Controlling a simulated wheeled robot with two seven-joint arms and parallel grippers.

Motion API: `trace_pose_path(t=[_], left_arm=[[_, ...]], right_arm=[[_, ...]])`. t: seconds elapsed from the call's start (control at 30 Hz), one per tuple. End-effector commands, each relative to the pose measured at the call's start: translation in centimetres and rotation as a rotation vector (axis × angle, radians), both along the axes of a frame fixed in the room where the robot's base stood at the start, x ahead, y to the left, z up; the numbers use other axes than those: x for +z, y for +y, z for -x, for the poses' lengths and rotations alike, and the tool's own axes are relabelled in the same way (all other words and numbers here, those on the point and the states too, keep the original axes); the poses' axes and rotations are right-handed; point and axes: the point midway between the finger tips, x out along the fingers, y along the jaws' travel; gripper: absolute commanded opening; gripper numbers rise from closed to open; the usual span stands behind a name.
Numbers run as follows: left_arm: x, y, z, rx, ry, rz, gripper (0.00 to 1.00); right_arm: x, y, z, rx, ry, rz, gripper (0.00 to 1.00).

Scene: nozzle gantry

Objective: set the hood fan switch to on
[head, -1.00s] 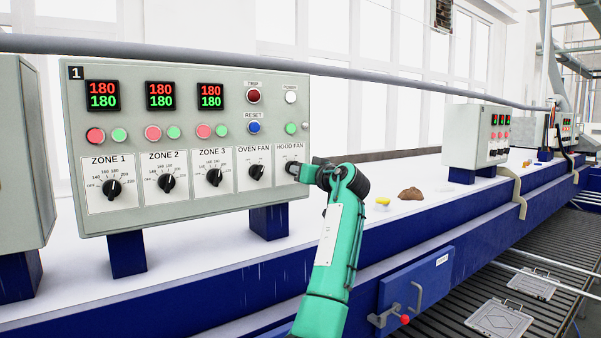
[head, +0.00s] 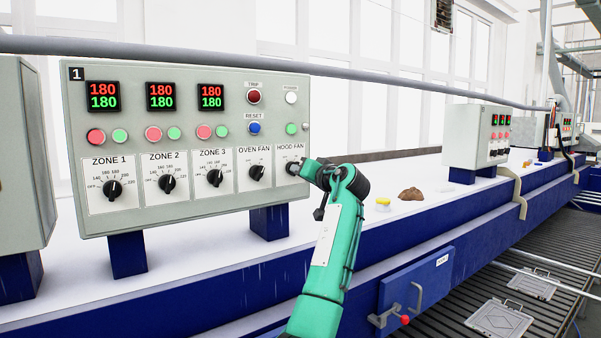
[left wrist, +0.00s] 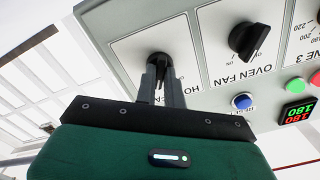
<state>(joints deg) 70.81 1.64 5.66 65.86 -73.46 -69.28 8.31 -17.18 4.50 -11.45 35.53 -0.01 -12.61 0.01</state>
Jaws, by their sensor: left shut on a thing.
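The grey control panel marked 1 (head: 140,70) has a HOOD FAN switch (left wrist: 158,60) at its lower right. In the head view my left gripper (head: 294,168) is at this switch and largely covers it. In the left wrist view my left gripper (left wrist: 160,68) is shut on the black switch knob, one finger on each side. The knob's pointer is mostly hidden between the fingers, so I cannot tell its setting. My right gripper is not in view.
The OVEN FAN knob (head: 256,172) is close beside, also in the left wrist view (left wrist: 249,40). Zone knobs, push buttons and displays fill the panel's left and upper parts. A long grey pipe (head: 380,78) runs behind above the panel. A brown lump (head: 410,194) lies on the white surface.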

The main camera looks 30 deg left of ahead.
Motion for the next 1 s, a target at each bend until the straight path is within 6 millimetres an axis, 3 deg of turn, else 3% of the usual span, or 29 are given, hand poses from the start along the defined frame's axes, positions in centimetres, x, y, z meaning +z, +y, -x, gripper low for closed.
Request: trace_pose_path(t=[0.1,0.13,0.2,0.23,0.63,1.0], left_arm=[[0.4,0.0,0.0,-0.002,-0.005,-0.006,0.0],[0.4,0.0,0.0,-0.002,-0.005,-0.006,0.16],[0.4,0.0,0.0,-0.001,-0.004,-0.005,0.3],[0.3,0.0,0.0,-0.001,-0.004,-0.004,0.32],[-0.1,-1.0,0.3,-0.002,-0.004,-0.001,0.32],[-0.4,-8.3,3.3,-0.004,-0.004,-0.002,0.32]], right_arm=[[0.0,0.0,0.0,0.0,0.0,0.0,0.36],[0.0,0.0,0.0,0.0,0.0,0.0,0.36],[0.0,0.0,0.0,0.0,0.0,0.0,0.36],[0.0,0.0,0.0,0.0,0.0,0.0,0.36],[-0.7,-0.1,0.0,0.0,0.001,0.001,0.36],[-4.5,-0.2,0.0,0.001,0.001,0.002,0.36]])
